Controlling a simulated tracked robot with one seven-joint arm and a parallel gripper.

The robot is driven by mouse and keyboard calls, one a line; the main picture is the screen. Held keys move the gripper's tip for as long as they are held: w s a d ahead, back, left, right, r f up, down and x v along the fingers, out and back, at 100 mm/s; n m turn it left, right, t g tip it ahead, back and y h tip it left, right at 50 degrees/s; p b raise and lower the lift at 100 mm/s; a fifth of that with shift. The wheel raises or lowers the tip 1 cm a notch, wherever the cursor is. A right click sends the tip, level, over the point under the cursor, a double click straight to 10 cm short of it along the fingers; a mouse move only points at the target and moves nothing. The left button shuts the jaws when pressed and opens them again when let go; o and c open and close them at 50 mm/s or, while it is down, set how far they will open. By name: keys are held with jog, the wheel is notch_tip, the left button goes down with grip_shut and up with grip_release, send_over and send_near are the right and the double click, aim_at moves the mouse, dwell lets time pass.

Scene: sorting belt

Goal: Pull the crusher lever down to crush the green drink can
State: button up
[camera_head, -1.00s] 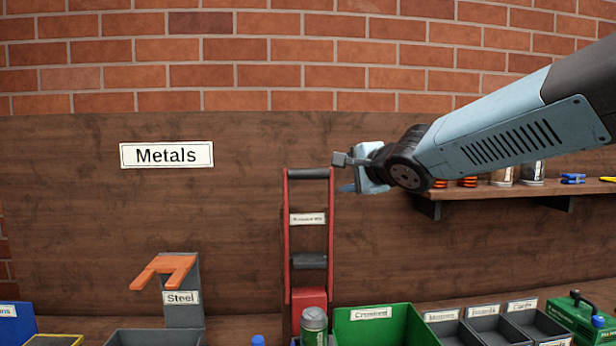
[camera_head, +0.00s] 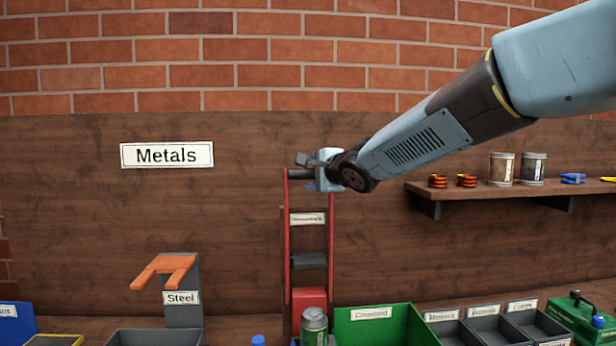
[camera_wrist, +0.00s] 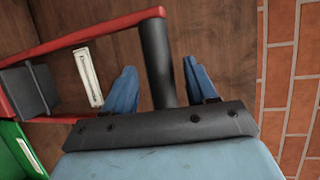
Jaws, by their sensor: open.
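The can crusher has a red lever frame (camera_head: 286,235) with a dark handle bar (camera_head: 299,174) across its top. My gripper (camera_head: 308,172) is at the right part of this bar, level with it. In the wrist view, the handle bar (camera_wrist: 156,45) runs between the two blue fingers of my open gripper (camera_wrist: 158,66). Gaps show on both sides, so the fingers are not closed on it. The green can (camera_head: 314,322) stands upright at the foot of the crusher, in front of its red block (camera_head: 309,298). The can's bottom is cut off by the picture edge.
A green "Crushed" bin (camera_head: 420,328) stands right of the can, with small grey bins (camera_head: 482,325) beyond it. A wall shelf (camera_head: 475,191) holding cups and small parts is at the right. A grey "Steel" stand (camera_head: 184,318) is at the left.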

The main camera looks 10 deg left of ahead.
jog(key=shift+x, duration=2.1)
jog(key=shift+c, duration=0.2)
grip_shut()
